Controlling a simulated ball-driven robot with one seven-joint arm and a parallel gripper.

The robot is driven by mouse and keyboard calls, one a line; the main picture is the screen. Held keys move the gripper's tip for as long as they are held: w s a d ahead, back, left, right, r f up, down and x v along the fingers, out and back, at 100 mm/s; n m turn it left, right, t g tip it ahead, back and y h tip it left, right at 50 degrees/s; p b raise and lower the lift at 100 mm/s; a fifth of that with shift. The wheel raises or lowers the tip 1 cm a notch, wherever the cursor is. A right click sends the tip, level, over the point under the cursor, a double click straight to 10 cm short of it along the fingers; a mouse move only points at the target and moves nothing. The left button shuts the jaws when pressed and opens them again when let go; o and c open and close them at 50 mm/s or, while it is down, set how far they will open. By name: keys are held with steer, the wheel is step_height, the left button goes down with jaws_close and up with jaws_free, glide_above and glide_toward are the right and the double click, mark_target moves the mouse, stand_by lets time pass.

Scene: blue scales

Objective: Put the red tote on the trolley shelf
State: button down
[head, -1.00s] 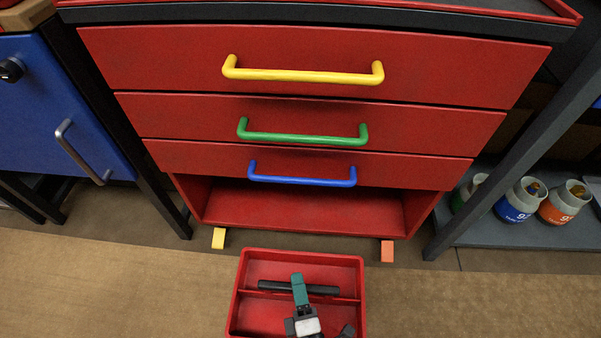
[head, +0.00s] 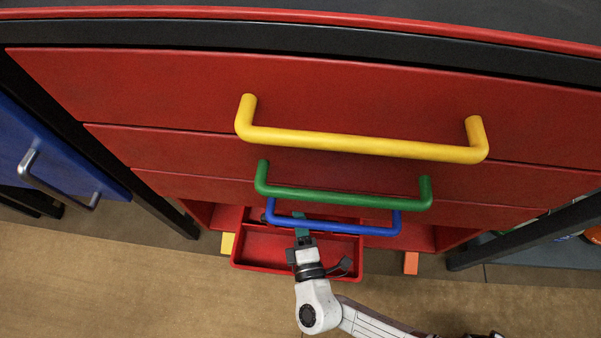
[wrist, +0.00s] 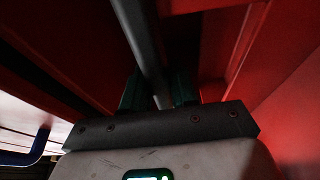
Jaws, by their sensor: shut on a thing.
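The red tote (head: 258,266) is partly inside the trolley's open bottom shelf (head: 424,238), below the drawers. Its near end sticks out in front, and its far part is hidden by the blue drawer handle. My gripper (head: 301,230) reaches down into the tote from the front, with its tips near the blue handle. In the wrist view, my gripper (wrist: 160,92) is shut on the tote's dark bar handle (wrist: 146,45), which runs between the teal fingers. I cannot tell whether the tote rests on the shelf floor or hangs above it.
The yellow handle (head: 362,145), green handle (head: 343,197) and blue handle (head: 334,227) stick out from the drawers above the tote. A yellow block (head: 227,244) and an orange block (head: 411,263) flank the shelf front. A blue cabinet (head: 60,165) stands left; the front floor is clear.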

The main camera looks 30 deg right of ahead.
steer(key=b+x, duration=0.3)
steer(key=x, duration=1.1)
steer(key=shift+w, duration=0.25)
steer(key=shift+w+d+f+b, duration=0.1)
steer(key=shift+w+f+b, duration=0.1)
steer(key=shift+f+b, duration=0.3)
steer(key=shift+w+d+f+b, duration=0.1)
steer(key=shift+w+f+b, duration=0.1)
steer(key=shift+f+b, duration=0.35)
steer(key=shift+w+d+f+b, duration=0.1)
steer(key=shift+w+f+b, duration=0.1)
steer(key=shift+f+b, duration=0.3)
steer(key=shift+f, duration=0.2)
steer(key=c, duration=0.9)
jaws_free()
steer(key=shift+f, duration=0.1)
